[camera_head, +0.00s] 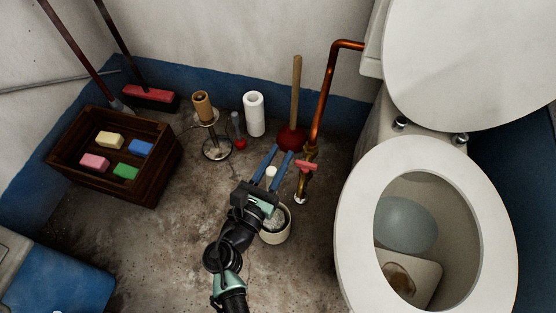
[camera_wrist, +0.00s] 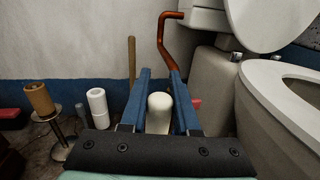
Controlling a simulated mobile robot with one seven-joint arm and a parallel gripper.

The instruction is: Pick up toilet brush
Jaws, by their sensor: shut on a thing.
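The toilet brush (camera_head: 271,173) has a pale rounded handle top between the two blue fingers of my gripper (camera_head: 276,163). Its handle also shows upright in the wrist view (camera_wrist: 159,113), with the fingers of my gripper (camera_wrist: 158,98) on either side of it. My gripper is shut on the handle. Below the gripper stands a cream round holder (camera_head: 275,236) with whitish bristles inside its rim. My gripper hides the middle of the brush, and I cannot tell whether the bristles are lifted at all.
The toilet (camera_head: 355,205) stands close on the right. A copper pipe (camera_head: 325,90) with a red valve and a plunger (camera_head: 296,95) stand just behind the gripper. A paper roll (camera_head: 254,114) and a wooden crate (camera_head: 150,165) with sponges are to the left. Floor in front of the crate is clear.

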